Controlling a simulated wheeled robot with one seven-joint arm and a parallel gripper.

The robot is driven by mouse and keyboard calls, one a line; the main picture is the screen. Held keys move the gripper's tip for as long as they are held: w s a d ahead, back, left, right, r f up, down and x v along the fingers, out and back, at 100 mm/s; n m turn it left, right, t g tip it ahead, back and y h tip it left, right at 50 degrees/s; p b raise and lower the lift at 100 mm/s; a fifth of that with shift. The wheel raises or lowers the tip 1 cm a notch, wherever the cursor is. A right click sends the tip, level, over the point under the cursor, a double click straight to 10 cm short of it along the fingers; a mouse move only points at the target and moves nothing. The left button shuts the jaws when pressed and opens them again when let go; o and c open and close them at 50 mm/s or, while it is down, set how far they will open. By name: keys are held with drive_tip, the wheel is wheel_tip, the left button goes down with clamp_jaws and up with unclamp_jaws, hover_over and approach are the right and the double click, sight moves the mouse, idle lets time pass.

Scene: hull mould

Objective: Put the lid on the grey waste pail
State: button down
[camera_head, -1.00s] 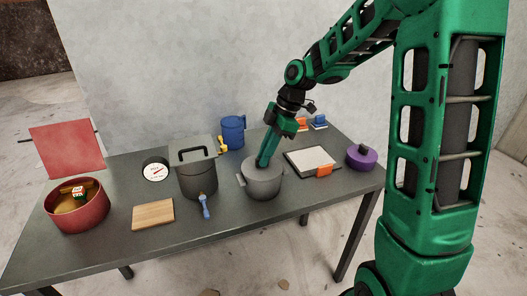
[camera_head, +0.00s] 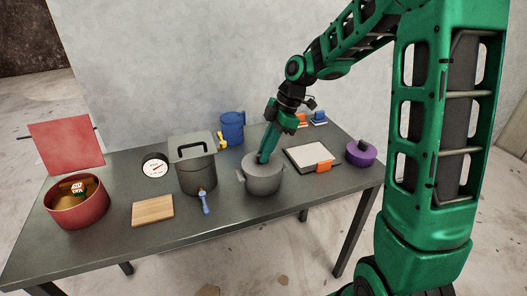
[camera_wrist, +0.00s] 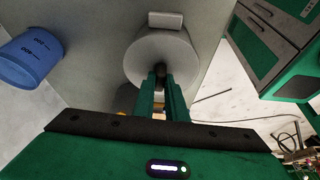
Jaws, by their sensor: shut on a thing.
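The grey waste pail (camera_head: 262,184) stands on the table right of the middle, a round pot with side handles. A grey round lid (camera_head: 275,163) lies over its mouth and looks level; I cannot tell whether it is fully seated. My gripper (camera_head: 262,159) comes down from above and is shut on the lid's knob, which the fingers mostly hide. In the wrist view the lid (camera_wrist: 150,50) is a grey disc beyond my gripper (camera_wrist: 160,75), with a pale side handle (camera_wrist: 167,20) at the far edge.
Left of the pail stand a tall grey pot (camera_head: 197,178) with a blue-handled tap (camera_head: 204,201), a wooden board (camera_head: 152,210) and a red pot (camera_head: 78,210). A blue jug (camera_head: 232,128) is behind. A tray (camera_head: 310,157) and a purple pot (camera_head: 360,154) are right.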

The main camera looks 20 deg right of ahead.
drive_tip(key=c, duration=1.7)
unclamp_jaws()
drive_tip(key=v, duration=1)
drive_tip(key=shift+d+r, duration=0.15)
drive_tip(key=shift+r, duration=0.2)
drive_tip(key=s+d+f+m+h, duration=0.1)
drive_tip(key=s+d+m, duration=0.3)
drive_tip(key=s+m, duration=0.4)
drive_tip(key=s+d+f+m+h, duration=0.2)
drive_tip(key=s+m, duration=0.5)
drive_tip(key=s, duration=0.5)
drive_tip(key=s+d+f+m+h, duration=0.1)
drive_tip(key=s+d+f+m, duration=0.2)
drive_tip(key=s+d+m, duration=0.3)
drive_tip(key=shift+s+d+m, duration=0.1)
drive_tip(key=shift+s+m, duration=0.55)
drive_tip(key=shift+s, duration=0.6)
drive_tip(key=shift+s+d+m, duration=0.1)
drive_tip(key=shift+s+m, duration=0.55)
drive_tip(key=shift+s, duration=0.6)
